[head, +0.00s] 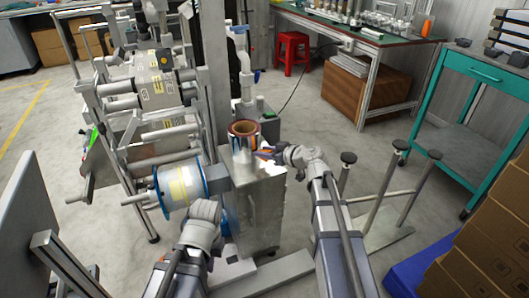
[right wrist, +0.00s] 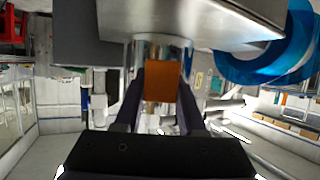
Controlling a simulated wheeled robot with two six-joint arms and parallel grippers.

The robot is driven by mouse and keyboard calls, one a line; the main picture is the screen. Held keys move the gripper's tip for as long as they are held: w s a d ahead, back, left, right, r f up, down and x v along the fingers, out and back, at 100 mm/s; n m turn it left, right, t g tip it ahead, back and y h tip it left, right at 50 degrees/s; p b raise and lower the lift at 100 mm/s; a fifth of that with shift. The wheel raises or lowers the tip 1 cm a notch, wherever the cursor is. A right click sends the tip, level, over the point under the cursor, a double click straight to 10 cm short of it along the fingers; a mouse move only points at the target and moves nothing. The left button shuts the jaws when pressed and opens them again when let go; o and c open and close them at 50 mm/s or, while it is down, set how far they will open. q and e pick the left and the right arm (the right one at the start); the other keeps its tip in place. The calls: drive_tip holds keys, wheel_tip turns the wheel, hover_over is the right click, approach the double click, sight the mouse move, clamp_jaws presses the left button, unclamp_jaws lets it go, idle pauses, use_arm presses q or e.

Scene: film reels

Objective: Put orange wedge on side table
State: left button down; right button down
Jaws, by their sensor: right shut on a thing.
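The orange wedge (right wrist: 163,82) shows in the right wrist view as a small orange block between the two dark fingers of my right gripper (right wrist: 162,95). In the head view my right gripper (head: 270,155) is beside the top of a grey metal cabinet, close to a shiny roll with a brown core. The wedge is too small there to make out clearly. My left arm's wrist is low in the middle of the head view; its fingers cannot be made out. A teal table (head: 487,69) with a drawer stands at the far right.
The grey cabinet (head: 262,200) carries the roll (head: 244,134). A reel with blue flanges (head: 180,187) is on the machine to the left. Black-topped posts (head: 348,158) and cardboard boxes (head: 485,240) stand right of my right arm. A green-topped bench and red stool (head: 291,52) are behind.

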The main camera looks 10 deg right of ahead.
wheel_tip(320, 180, up, 14)
drive_tip(key=p, duration=1.3)
wheel_tip(320, 180, up, 21)
drive_tip(key=p, duration=2.1)
